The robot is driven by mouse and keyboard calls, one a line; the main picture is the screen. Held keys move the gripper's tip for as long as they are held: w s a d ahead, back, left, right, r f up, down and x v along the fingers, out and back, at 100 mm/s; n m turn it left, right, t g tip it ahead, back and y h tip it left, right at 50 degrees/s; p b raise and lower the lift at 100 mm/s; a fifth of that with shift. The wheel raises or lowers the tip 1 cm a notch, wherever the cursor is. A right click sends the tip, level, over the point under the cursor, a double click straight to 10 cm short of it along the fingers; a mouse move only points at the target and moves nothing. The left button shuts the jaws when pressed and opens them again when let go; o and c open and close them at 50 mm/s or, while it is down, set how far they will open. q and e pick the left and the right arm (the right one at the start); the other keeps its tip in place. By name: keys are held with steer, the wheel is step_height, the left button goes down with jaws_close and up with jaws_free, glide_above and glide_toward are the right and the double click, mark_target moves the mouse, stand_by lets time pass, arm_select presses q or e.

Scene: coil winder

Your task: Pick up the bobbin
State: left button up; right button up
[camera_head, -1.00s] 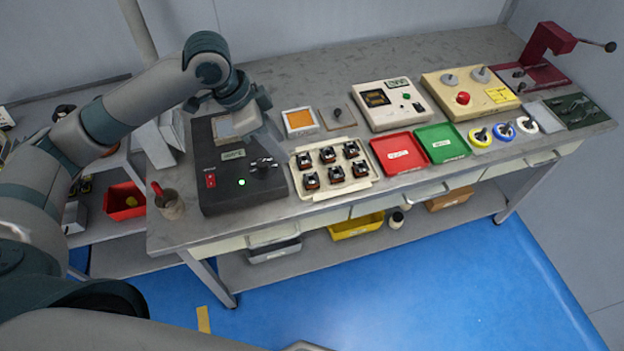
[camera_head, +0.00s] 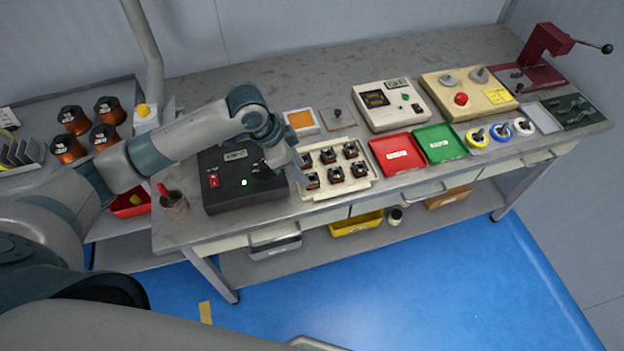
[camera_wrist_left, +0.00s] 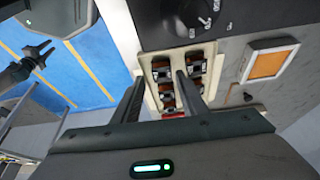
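Several small bobbins (camera_head: 335,174), dark with copper-brown sides, stand in rows in a cream tray (camera_head: 345,190) on the bench. My left gripper (camera_head: 298,170) is above the left edge of this tray, and its arm hides part of that side. In the left wrist view its two fingers (camera_wrist_left: 160,80) are apart, with nothing between them. The bobbins (camera_wrist_left: 195,66) show beyond and between the fingertips, apart from them. A dark pronged shape at the left edge of the wrist view may be my right gripper; I cannot tell its state.
A black machine (camera_head: 245,200) with a green light stands left of the tray. A red tray (camera_head: 398,153) and a green tray (camera_head: 441,143) lie to its right. An orange-topped pad (camera_head: 301,121) lies behind. Copper spools (camera_head: 68,149) stand on the left bench.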

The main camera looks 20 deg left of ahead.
mark_target(309, 175)
arm_select(q)
steer(key=shift+w+d+f+p, duration=0.15)
steer(key=shift+d+f+p, duration=0.1)
steer(key=shift+p, duration=0.1)
steer(key=p+x, duration=0.1)
steer(key=x, duration=0.2)
steer(key=shift+w+d+f+p, duration=0.25)
steer(key=shift+w+p, duration=0.05)
steer(key=shift+p, duration=0.05)
steer(key=shift+f, duration=0.35)
steer(key=shift+c, duration=0.3)
steer(key=c, duration=0.8)
